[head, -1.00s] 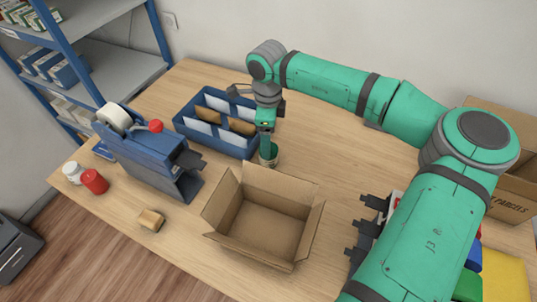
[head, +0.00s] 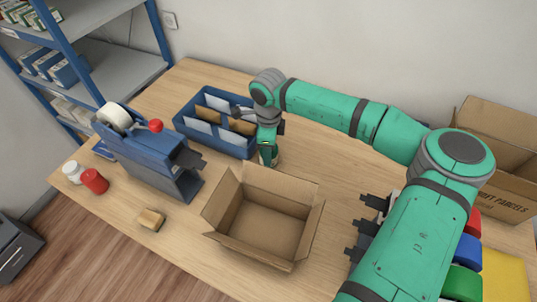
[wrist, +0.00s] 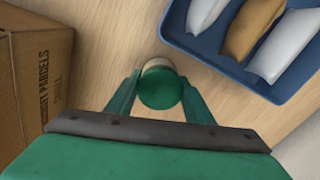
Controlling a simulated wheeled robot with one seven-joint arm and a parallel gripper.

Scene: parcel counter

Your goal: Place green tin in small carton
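The green tin (wrist: 160,88) stands upright on the counter, its round green lid seen from above in the wrist view. In the head view it (head: 268,156) is largely covered by my gripper, just behind the small carton. My gripper (wrist: 160,80) points down with one finger on each side of the tin; in the head view it (head: 267,150) is low at the tin. I see no clear grip on it. The small carton (head: 262,228) is open and empty, flaps spread, in front of the tin.
A blue tray (head: 215,130) of envelopes stands close behind the tin. A blue tape dispenser (head: 150,160), a red container (head: 95,181) and a tan block (head: 151,220) lie left. A larger parcels carton (head: 500,160) stands right, under my arm's side.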

